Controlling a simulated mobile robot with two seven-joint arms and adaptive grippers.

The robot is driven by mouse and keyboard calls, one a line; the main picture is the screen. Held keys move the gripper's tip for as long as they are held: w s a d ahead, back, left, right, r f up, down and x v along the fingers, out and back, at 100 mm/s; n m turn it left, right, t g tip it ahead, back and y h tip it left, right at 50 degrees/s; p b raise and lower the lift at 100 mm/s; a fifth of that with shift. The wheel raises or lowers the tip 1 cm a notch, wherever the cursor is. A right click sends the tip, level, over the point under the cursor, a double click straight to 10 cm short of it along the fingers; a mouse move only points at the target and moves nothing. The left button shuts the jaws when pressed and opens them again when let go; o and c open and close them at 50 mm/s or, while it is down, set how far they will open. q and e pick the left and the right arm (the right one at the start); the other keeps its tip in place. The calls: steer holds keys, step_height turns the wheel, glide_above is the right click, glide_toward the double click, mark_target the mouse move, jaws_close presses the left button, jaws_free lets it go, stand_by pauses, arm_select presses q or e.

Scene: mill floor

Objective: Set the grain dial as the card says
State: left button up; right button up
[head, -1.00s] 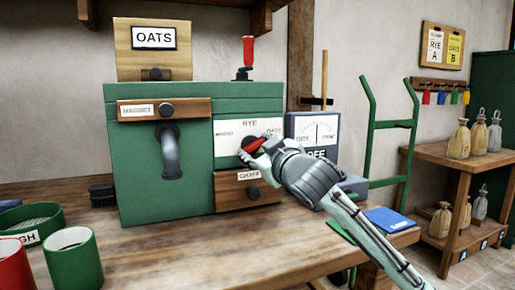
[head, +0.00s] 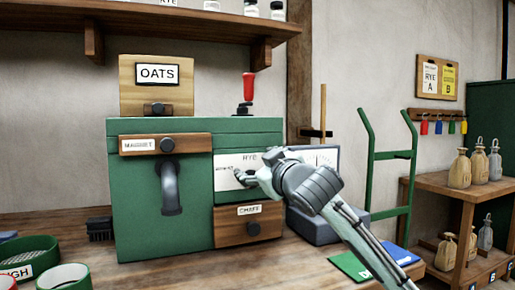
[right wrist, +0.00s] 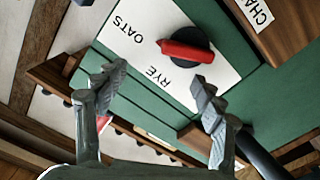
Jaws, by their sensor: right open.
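The grain dial (right wrist: 187,48) is a black knob with a red pointer on a white plate marked OATS and RYE. A card (head: 157,73) reading OATS stands on the wooden box above the machine. My left gripper is not in view.
The green machine (head: 135,220) has a magnet drawer (head: 190,143), a grey spout (head: 171,190) and a chaff drawer (head: 225,228). A red-handled lever (head: 249,88) rises on top. A scale (head: 310,225) stands right of it. Green tubs are at front left.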

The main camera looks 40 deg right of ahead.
mark_target(252, 138)
step_height(252, 138, up, 6)
steer(key=shift+f, duration=0.2)
steer(key=shift+f, duration=0.1)
stand_by(0.5)
